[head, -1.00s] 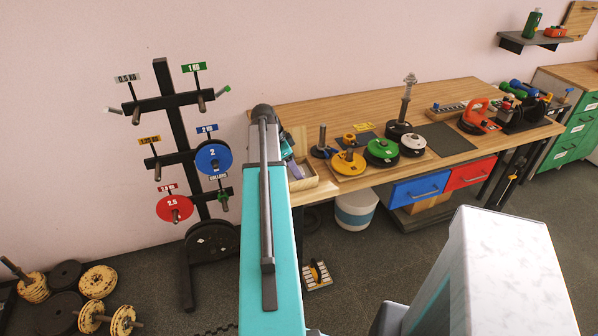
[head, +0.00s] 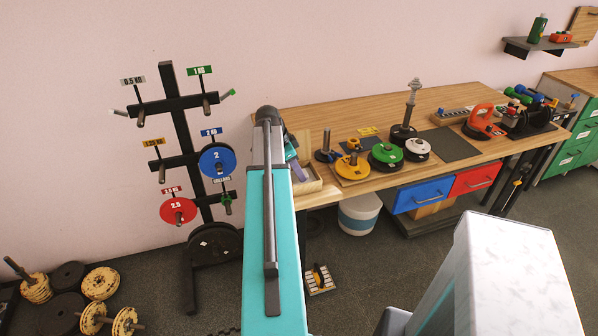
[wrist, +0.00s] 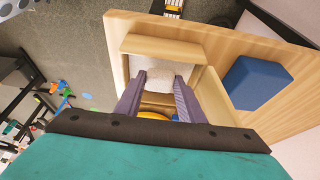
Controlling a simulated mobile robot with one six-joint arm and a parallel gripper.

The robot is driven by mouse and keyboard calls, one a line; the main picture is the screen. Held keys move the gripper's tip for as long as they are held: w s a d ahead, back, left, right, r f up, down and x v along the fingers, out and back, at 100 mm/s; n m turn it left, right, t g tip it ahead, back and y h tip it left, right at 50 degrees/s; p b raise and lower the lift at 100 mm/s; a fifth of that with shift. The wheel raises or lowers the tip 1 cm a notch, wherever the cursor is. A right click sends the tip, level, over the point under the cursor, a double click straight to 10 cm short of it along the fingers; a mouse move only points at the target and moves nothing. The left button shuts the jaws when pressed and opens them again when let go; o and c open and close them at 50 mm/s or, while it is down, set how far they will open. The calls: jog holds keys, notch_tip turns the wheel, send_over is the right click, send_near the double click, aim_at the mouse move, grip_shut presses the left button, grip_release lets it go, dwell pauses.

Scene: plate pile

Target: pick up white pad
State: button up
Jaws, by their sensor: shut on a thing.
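The white pad (wrist: 165,76) shows in the wrist view as a pale patch between the tips of my gripper (wrist: 158,92). The two purple fingers stand on either side of it, and my gripper is shut on it. The pad is at the wooden tray (wrist: 160,45); whether it touches the tray floor I cannot tell. In the head view my gripper (head: 292,158) is partly hidden behind my arm, at the tray (head: 312,187) on the bench's left end. The pad cannot be made out there.
A blue block (wrist: 255,82) lies beside the tray in the wrist view. On the bench (head: 300,117), a yellow plate (head: 350,172), a green plate (head: 385,158) and posts stand right of the tray. A weight rack (head: 185,135) stands to the left.

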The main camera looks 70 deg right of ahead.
jog(key=shift+r+b, duration=0.5)
jog(key=shift+r, duration=0.7)
jog(key=shift+a+r, duration=0.1)
jog(key=shift+r, duration=0.15)
jog(key=s+a+b, duration=0.2)
jog(key=a, duration=0.5)
jog(key=s+a+r+b, duration=0.1)
jog(key=s+a, duration=0.1)
jog(key=a, duration=0.6)
jog(key=shift+a+r+b, duration=0.15)
jog(key=shift+r+b, duration=0.1)
jog(key=shift+b, duration=0.15)
jog(key=shift+s, duration=0.1)
jog(key=o, duration=0.4)
jog(key=c, duration=0.3)
